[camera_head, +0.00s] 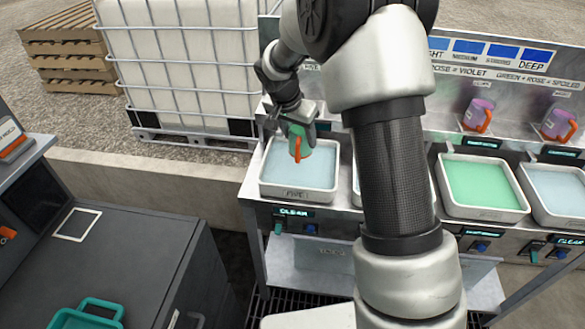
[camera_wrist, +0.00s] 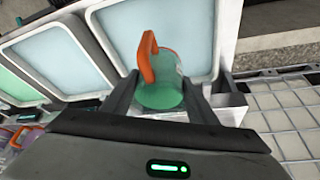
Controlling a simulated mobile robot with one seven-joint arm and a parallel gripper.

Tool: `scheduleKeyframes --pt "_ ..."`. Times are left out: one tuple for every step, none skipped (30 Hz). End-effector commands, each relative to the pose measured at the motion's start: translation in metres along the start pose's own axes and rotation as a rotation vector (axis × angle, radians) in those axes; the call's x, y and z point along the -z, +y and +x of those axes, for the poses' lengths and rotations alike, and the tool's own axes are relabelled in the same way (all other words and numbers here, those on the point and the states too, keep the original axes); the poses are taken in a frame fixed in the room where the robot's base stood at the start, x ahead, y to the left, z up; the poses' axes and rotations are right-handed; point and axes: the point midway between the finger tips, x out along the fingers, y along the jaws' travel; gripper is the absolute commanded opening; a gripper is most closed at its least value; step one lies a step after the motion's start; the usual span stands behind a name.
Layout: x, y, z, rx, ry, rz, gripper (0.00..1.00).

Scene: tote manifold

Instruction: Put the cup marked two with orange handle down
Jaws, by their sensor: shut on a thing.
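A clear cup (camera_wrist: 165,92) with an orange handle and green contents is between my gripper's fingers (camera_wrist: 160,98) in the wrist view. My gripper is shut on it. In the head view the cup (camera_head: 299,142) is held above the leftmost tray (camera_head: 268,189), which holds pale blue liquid, with the orange handle toward the camera. The mark on the cup cannot be read. Two purple-tinted cups with orange handles, one on the left (camera_head: 478,114) and one on the right (camera_head: 558,122), stand on the back shelf at the right.
Trays of green (camera_head: 484,214) and pale blue (camera_head: 562,212) liquid sit further right on the bench. A dark counter (camera_head: 120,255) at the left has a white square outline (camera_head: 77,224) on its bare top and a teal tray (camera_head: 88,315) at its front. A caged white tank (camera_head: 185,70) stands behind.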

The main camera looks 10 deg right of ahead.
Motion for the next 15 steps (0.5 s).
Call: scheduleKeyframes --pt "-0.006 0.001 0.011 -0.005 -0.004 -0.003 0.27" --pt "-0.008 0.001 0.017 -0.004 -0.004 -0.002 0.27" --pt "-0.011 0.001 0.024 -0.004 -0.004 -0.003 0.27" --pt "-0.012 0.001 0.028 -0.004 -0.003 -0.003 0.27" --pt "-0.014 0.001 0.032 -0.002 -0.002 -0.002 0.27" --pt "-0.016 0.001 0.037 -0.003 -0.003 -0.002 0.27" --pt "-0.017 0.001 0.04 -0.003 -0.002 -0.002 0.27" --pt "-0.018 0.001 0.042 -0.002 -0.001 -0.002 0.27" --pt "-0.018 0.0 0.043 -0.001 0.0 -0.002 0.27" --pt "-0.019 0.0 0.045 -0.001 0.0 -0.002 0.27" --pt "-0.02 0.0 0.047 -0.001 -0.001 -0.001 0.27" --pt "-0.022 0.001 0.051 -0.002 -0.002 -0.002 0.27" --pt "-0.024 0.001 0.054 -0.003 -0.003 -0.002 0.27" --pt "-0.025 0.001 0.058 -0.003 -0.003 -0.003 0.27" --pt "-0.027 0.001 0.064 -0.003 -0.002 -0.003 0.27"
